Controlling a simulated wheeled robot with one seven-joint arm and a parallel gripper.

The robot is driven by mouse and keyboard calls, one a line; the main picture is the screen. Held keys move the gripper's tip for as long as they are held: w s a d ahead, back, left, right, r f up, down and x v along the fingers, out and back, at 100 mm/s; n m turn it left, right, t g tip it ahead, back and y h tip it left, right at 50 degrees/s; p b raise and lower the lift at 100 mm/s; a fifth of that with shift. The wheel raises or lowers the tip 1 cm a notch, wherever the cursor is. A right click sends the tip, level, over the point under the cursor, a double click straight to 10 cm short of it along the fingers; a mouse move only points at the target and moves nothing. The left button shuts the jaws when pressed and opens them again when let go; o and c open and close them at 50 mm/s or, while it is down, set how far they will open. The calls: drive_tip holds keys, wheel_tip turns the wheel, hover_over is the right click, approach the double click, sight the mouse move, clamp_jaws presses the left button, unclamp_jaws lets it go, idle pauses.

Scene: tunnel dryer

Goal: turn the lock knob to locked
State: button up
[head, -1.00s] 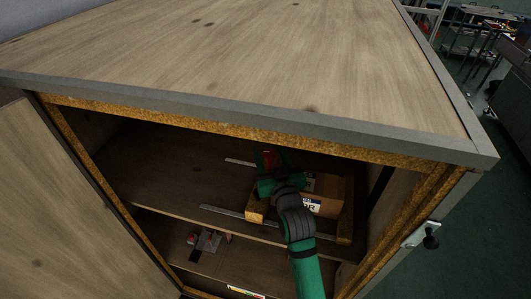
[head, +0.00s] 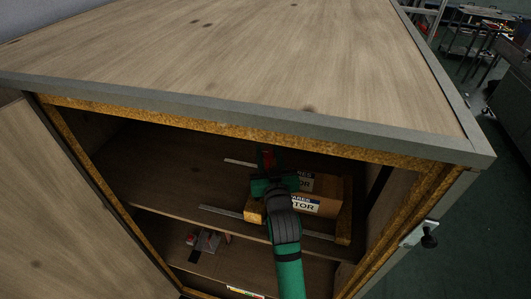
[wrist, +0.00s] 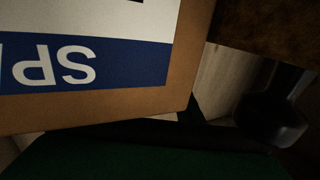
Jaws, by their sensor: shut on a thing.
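A black knob (head: 429,240) sits on a pale metal plate on the outer right side of the cabinet. Whether it stands at locked cannot be told. My gripper (head: 268,162) is inside the cabinet, well left of this knob, reaching over the upper shelf beside a brown carton (head: 325,186). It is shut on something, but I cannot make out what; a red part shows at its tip. In the wrist view the carton (wrist: 120,110), with its upside-down label, fills the upper left very close. A dark rounded shape (wrist: 272,118) on a stem shows at the right, unclear.
The open door panel (head: 40,220) stands at the left. The cabinet's wooden top (head: 240,65) overhangs the opening. Metal strips (head: 220,212) lie on the upper shelf, and a small grey and red item (head: 207,241) is on the lower shelf. Floor is clear at the right.

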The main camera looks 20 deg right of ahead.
drive_tip(key=shift+a, duration=0.1)
idle(0.4)
drive_tip(key=o, duration=1)
drive_tip(key=shift+s+a, duration=0.4)
drive_tip(key=shift+s, duration=1.4)
drive_tip(key=shift+s+a, duration=0.35)
drive_tip(key=shift+s, duration=1.4)
drive_tip(key=shift+s+a, duration=0.4)
drive_tip(key=shift+s, duration=1.4)
drive_tip(key=shift+w, duration=0.1)
